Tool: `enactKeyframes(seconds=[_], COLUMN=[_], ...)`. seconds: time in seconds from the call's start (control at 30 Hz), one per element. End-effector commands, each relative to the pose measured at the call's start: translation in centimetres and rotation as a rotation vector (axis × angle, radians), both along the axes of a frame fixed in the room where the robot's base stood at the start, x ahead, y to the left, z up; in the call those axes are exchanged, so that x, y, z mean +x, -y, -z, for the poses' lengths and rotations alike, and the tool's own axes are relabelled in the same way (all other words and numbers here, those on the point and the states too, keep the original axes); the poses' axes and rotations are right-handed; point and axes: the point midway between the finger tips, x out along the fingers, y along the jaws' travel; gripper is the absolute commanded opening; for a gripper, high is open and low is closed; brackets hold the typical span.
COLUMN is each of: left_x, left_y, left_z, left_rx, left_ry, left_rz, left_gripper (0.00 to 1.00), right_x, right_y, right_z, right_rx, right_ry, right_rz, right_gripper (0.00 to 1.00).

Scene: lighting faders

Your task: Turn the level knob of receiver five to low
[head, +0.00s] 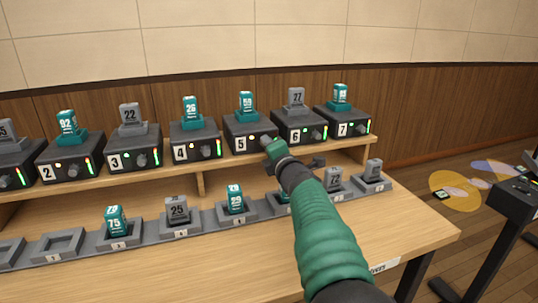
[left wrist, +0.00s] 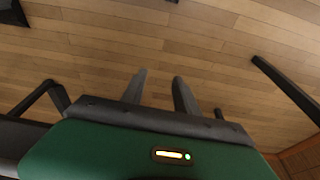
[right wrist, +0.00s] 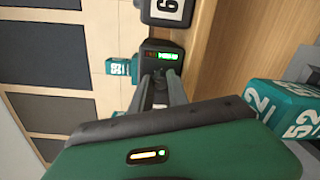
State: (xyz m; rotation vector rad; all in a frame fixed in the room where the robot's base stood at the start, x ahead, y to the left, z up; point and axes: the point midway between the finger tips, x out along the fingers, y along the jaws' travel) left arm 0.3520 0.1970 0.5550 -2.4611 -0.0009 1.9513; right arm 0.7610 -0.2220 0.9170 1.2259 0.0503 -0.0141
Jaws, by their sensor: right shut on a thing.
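Receiver five (head: 240,133) is a dark box on the wooden shelf, labelled 5, with a teal pack numbered 59 standing in its top. My right gripper (head: 267,142) is at the right part of its front, shut on the level knob, which the hand mostly hides in the head view. In the right wrist view the fingers (right wrist: 162,88) close around the dark knob, in front of a receiver face with a lit green bar and a dim red light. The knob's pointer cannot be read. My left gripper (left wrist: 159,88) is open and empty above the floor, outside the head view.
Receiver four (head: 194,139) and receiver six (head: 299,126) stand close on either side. Below the shelf, a row of grey charging trays (head: 61,245) holds several packs, some teal, some grey. The table front (head: 200,275) is clear.

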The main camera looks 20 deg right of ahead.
Motion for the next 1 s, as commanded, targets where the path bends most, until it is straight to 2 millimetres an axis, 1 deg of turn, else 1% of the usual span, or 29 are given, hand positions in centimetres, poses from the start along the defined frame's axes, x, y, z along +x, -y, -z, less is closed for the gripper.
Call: enactKeyframes(seconds=[0.03, 0.5, 1.0], left_x=[0.0, 0.0, 0.0], left_y=[0.0, 0.0, 0.0], left_z=[1.0, 5.0, 8.8], left_rx=[0.0, 0.0, 0.0], left_ry=[0.0, 0.0, 0.0], left_rz=[0.0, 0.0, 0.0], left_gripper=[0.36, 0.36, 0.36], right_x=[0.0, 0.1, 0.2], right_y=[-0.3, -0.4, -0.5], right_z=[1.2, 1.3, 1.3], right_rx=[-0.045, -0.491, -0.967], right_ry=[-0.009, 0.004, 0.021], right_rz=[-0.004, -0.004, -0.006], right_gripper=[0.0, 0.0, 0.0])
